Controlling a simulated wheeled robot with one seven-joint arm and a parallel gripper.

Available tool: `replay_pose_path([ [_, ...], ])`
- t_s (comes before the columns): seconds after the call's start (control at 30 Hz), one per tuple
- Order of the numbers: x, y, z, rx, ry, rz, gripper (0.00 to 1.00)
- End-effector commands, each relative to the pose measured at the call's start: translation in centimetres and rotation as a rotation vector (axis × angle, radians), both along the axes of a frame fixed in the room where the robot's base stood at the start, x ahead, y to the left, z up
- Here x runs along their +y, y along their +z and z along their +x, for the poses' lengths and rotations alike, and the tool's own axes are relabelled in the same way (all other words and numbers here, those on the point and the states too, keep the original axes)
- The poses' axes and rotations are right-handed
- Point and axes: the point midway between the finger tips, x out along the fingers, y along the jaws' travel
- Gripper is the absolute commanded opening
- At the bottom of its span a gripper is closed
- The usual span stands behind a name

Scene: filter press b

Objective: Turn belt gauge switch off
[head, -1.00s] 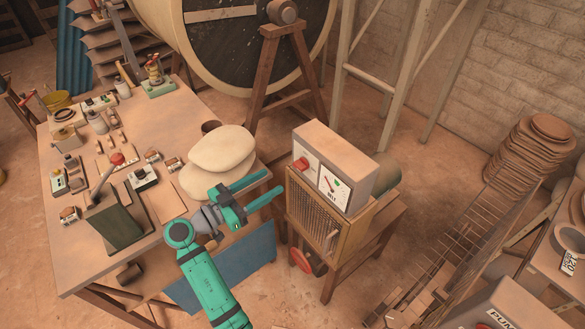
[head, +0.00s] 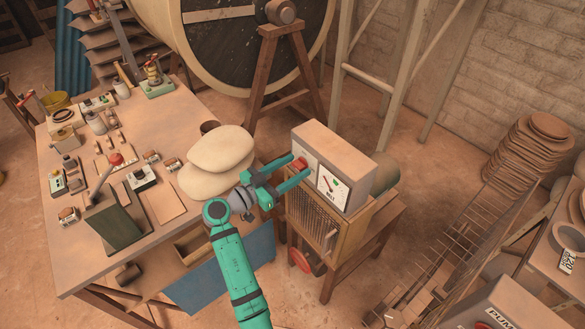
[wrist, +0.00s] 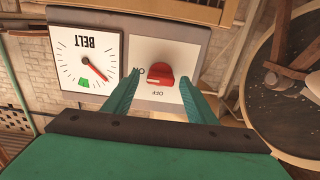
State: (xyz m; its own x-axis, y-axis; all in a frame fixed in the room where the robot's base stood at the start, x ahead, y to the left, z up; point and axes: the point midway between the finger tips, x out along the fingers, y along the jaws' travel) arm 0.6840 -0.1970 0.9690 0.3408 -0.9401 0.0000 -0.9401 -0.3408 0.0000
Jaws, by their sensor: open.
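The belt gauge box (head: 348,160) is a grey-brown case on a wooden stand, with a white face toward my arm. Its red switch (head: 300,164) sits on the left of the face, partly behind my fingers, and the BELT dial (head: 331,184) is on the right. The wrist view is upside down. There the red switch knob (wrist: 163,80) lies between my two fingers, with the ON mark beside it and OFF printed on the far-from-top side; the dial (wrist: 87,62) is to the left. My gripper (head: 291,176) is open, its fingertips close to the face. I cannot tell whether they touch it.
A workbench (head: 165,215) with small devices, bottles and two pale sacks (head: 218,160) stands left. A large drum (head: 235,50) is behind. A rack with stacked discs (head: 538,150) stands right. The floor between has some free room.

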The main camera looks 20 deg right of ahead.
Motion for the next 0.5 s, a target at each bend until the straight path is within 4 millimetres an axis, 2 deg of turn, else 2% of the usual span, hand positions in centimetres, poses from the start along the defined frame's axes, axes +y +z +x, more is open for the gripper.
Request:
replay_pose_path([
  [0.07,0.02,0.01,0.00,0.000,0.000,0.000,0.49],
  [0.2,0.04,0.01,0.00,0.000,0.000,0.000,0.16],
  [0.23,0.04,0.00,0.00,0.000,0.000,0.000,0.10],
  [0.5,0.06,0.00,-0.01,0.015,0.000,-0.005,0.10],
])
